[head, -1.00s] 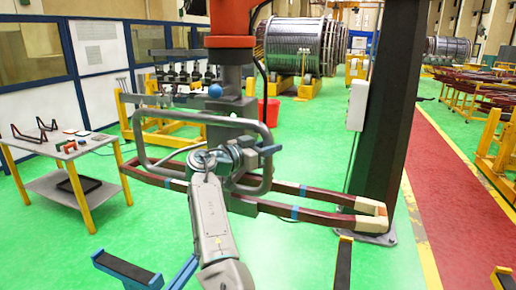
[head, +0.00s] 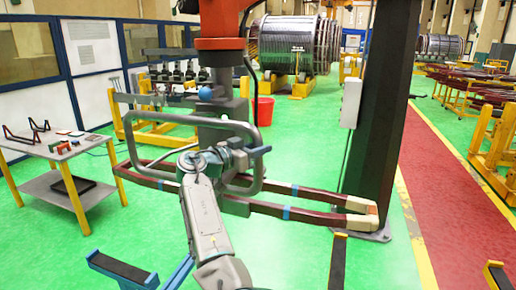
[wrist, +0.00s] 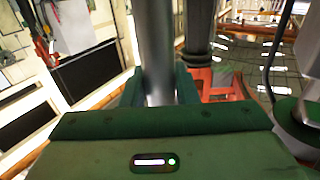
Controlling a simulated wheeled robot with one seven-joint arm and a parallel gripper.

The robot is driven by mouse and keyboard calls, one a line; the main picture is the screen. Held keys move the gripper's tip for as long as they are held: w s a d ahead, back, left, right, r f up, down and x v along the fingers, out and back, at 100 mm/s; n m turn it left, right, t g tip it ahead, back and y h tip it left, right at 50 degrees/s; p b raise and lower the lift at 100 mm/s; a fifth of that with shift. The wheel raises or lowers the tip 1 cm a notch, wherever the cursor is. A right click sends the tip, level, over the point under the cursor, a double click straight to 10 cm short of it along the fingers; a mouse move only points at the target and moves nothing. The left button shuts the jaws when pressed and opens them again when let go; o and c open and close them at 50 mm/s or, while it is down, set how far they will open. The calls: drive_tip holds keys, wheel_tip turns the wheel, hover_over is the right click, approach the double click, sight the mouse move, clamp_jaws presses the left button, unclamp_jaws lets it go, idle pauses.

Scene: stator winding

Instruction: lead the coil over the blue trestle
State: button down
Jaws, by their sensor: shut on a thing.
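The coil (head: 320,216) is a long flat brown loop with cream ends and blue bands. It hangs level below the hoist's grey head, above the floor. My gripper (head: 242,160) is at the grey tube handle (head: 190,118) of the hoist, above the coil. In the wrist view a grey bar (wrist: 156,55) stands between the fingers, and my gripper is shut on the handle. The blue trestle (head: 180,275) shows at the bottom edge, left of my arm, with a black pad on top. Its lower part is cut off. The coil is beyond it, not over it.
A dark column (head: 385,120) stands close behind the coil's right end. A table (head: 70,150) with small parts is at the left. A yellow trestle's black pad (head: 338,262) is at the lower right. Green floor is open between them.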

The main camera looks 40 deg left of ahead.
drive_tip(key=shift+w+d+r, duration=0.3)
drive_tip(key=shift+w+d, duration=0.3)
drive_tip(key=shift+d, duration=0.2)
drive_tip(key=c, duration=1.1)
unclamp_jaws()
drive_tip(key=shift+w+a+f, duration=0.1)
drive_tip(key=shift+o, duration=0.2)
drive_tip(key=v, duration=1.4)
drive_tip(key=shift+s+a+b, duration=0.2)
drive_tip(key=shift+a+b, duration=0.15)
drive_tip(key=shift+b, duration=0.05)
